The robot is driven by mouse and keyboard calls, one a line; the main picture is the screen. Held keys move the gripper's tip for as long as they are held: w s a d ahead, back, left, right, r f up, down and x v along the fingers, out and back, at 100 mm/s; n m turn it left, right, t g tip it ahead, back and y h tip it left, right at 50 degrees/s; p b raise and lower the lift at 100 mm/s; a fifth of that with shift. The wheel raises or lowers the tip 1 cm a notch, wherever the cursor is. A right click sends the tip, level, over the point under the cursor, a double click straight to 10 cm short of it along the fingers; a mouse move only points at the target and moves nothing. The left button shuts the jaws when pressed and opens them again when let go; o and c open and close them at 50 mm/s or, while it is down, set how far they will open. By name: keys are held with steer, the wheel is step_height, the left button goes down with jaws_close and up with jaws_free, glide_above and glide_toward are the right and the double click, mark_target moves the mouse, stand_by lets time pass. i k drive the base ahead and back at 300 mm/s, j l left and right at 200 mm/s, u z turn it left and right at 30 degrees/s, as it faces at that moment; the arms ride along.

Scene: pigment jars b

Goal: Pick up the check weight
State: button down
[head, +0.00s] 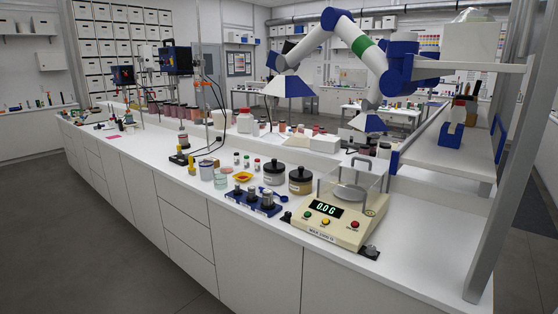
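Several grey metal cylinders stand in a dark blue holder (228,196) near the front edge of the white counter, left of the balance. The left weight (238,190), the middle weight (252,195) and the right weight (267,200) each look knobbed on top. Which one is the check weight I cannot tell. The cream balance (318,231) stands to their right and its display reads 0.0 G. A round pan (350,193) shows inside its clear draft shield and looks empty. I make out no gripper fingers anywhere in this view.
A shelf (450,150) and grey post (508,150) bound the right side. The counter's front strip left of the holder is bare.

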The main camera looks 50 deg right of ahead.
mark_target(252, 189)
steer(key=z, duration=1.55)
steer(key=i+j+u, duration=0.45)
steer(key=i+j, duration=0.4)
steer(key=j, duration=0.35)
steer(key=i+j+u, duration=0.5)
steer(key=i+j, duration=0.4)
steer(key=i, duration=0.1)
